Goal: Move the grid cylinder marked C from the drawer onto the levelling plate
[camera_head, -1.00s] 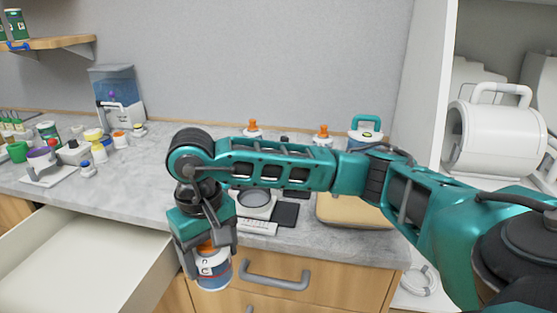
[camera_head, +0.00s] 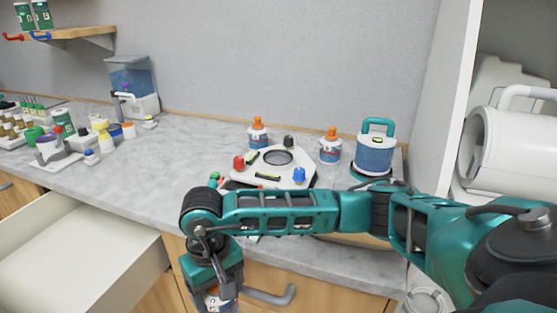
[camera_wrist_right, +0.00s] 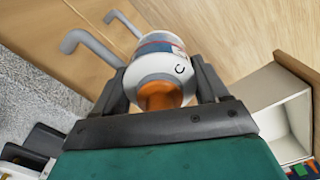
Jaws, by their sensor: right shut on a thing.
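My right gripper (camera_head: 212,289) is shut on the grid cylinder marked C (camera_head: 220,304), in front of the cabinet fronts and below the counter edge. The cylinder is white and blue with an orange top; its letter C shows in the right wrist view (camera_wrist_right: 165,62), between the two fingers (camera_wrist_right: 162,90). The levelling plate (camera_head: 296,175) is white with a dark round centre and red, blue and dark knobs; it lies on the counter, apart from the gripper. The open drawer (camera_head: 75,260) is at the left, its visible floor bare. My left gripper is out of view.
Two orange-topped cylinders (camera_head: 258,135) (camera_head: 330,148) stand behind and right of the plate. A blue container with a teal handle (camera_head: 375,150) stands further right. Bottles and a purple-topped device (camera_head: 50,150) crowd the left counter. Drawer handles (camera_head: 270,295) protrude below. The counter between is clear.

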